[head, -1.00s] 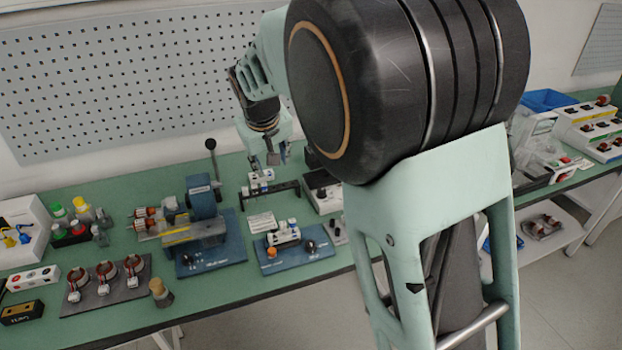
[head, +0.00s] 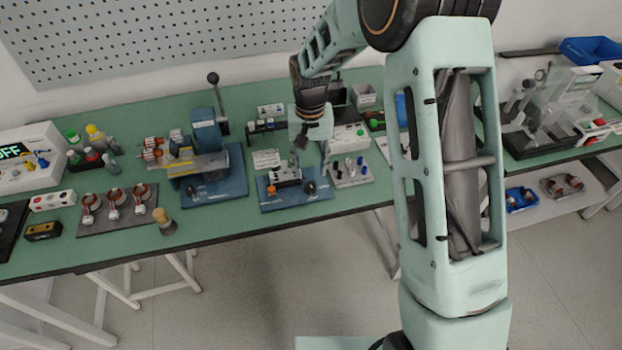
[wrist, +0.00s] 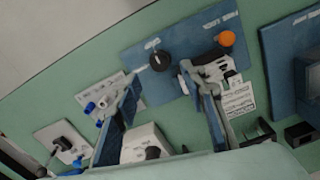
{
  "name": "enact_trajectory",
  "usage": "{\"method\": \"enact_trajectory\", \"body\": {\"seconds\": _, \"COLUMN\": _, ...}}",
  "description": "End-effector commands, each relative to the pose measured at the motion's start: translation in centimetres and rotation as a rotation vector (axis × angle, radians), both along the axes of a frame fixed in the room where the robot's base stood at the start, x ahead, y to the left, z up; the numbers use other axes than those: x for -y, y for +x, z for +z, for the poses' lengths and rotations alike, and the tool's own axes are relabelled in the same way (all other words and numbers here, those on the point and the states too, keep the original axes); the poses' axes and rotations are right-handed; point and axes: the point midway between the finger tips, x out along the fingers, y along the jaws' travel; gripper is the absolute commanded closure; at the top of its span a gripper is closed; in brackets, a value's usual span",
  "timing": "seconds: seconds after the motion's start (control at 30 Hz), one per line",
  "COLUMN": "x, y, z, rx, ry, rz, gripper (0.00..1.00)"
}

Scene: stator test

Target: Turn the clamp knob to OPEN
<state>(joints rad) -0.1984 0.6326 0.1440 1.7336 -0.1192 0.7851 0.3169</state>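A black round knob (head: 310,187) stands at the right end of a small blue fixture board (head: 284,205). It also shows in the wrist view (wrist: 160,61), on the board (wrist: 176,88), with lettering beside it too small to read. An orange button (head: 270,189) sits at the other end of the board, and a pale clamp block (head: 286,174) lies between them. My gripper (head: 298,152) hangs just above the back of this board. In the wrist view its fingers (wrist: 160,86) are spread with nothing between them; the knob appears beyond the tips, apart from them.
A blue press (head: 207,160) with an upright lever stands left of the board. A grey plate with small pegs (head: 349,172) lies close on the right. A white-and-black box (head: 348,137) stands behind it. A printed card (head: 266,159) lies behind the board.

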Motion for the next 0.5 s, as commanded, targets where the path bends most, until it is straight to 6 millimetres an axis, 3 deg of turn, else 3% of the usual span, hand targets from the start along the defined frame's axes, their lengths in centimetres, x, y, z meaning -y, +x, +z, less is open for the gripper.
{"method": "enact_trajectory", "body": {"seconds": 0.2, "x": 0.1, "y": -0.1, "z": -4.0, "rx": -0.004, "ry": -0.001, "rz": 0.001, "gripper": 0.61}}
{"method": "enact_trajectory", "body": {"seconds": 0.5, "x": 0.0, "y": 0.0, "z": -6.3, "rx": 0.001, "ry": -0.001, "rz": 0.002, "gripper": 0.61}}
